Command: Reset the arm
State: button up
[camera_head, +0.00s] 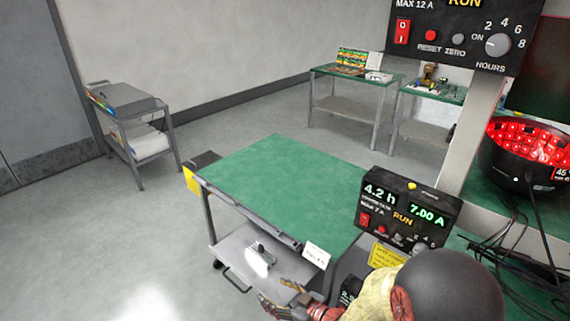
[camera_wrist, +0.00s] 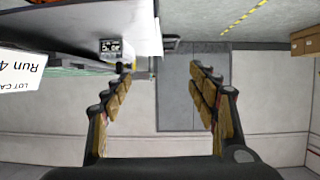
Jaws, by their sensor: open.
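My gripper (camera_head: 283,300) is low in the head view, beside the front edge of the green-topped cart (camera_head: 290,180). Part of my arm crosses the bottom right corner there. In the wrist view my gripper (camera_wrist: 163,72) shows two padded fingers spread wide, with nothing between them. The gap looks out on a grey door and a pale wall. A white card (camera_wrist: 20,72) reading "Run 4" upside down is at the left edge of the wrist view, apart from the fingers.
A power unit (camera_head: 408,212) reading 4.2 h and 7.00 A stands right of the cart top, near my arm. A bowl of red lights (camera_head: 525,152) and loose cables are at the right. The cart top is bare. A small grey cart (camera_head: 125,105) stands left, with open floor between.

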jog(key=w+d+r+m+t+h, duration=0.1)
jog(key=w+d+r+m+h, duration=0.1)
jog(key=w+d+r+h, duration=0.6)
jog(key=s+d+r+m+g+h, duration=0.2)
jog(key=s+d+r+m, duration=0.4)
jog(key=s+d+r, duration=0.8)
notch_tip(320, 180, up, 2)
jog(key=shift+s+d, duration=0.25)
jog(key=shift+s, duration=0.45)
jog(key=shift+o, duration=0.6)
jog(key=s+a+r+m+g, duration=0.1)
jog(key=s+r+g, duration=0.1)
jog(key=s, duration=1.2)
jog(key=shift+r+m+g, duration=0.3)
jog(key=shift+r, duration=0.05)
jog(key=shift+o, duration=1.4)
jog(key=shift+c, duration=0.7)
